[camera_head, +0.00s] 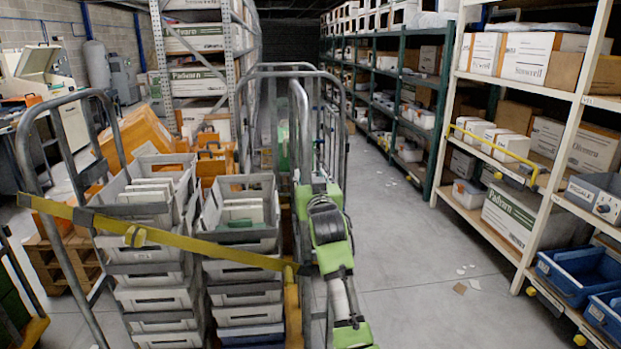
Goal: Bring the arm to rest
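One arm of mine, green, white and black, rises from the bottom centre of the head view, in front of the right frame of a roll cage (299,110). The dark part at its upper end looks like my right gripper (325,218). Its fingers cannot be made out, so I cannot tell whether it is open or shut. No held object can be made out. I cannot tell whether the arm touches the cage bars. My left gripper does not show.
The cage holds stacked grey totes (240,267), with a yellow strap (190,244) across its front. A white rack (551,148) with boxes and blue bins (578,277) stands at the right. The aisle floor (420,270) between is mostly clear, with small scraps.

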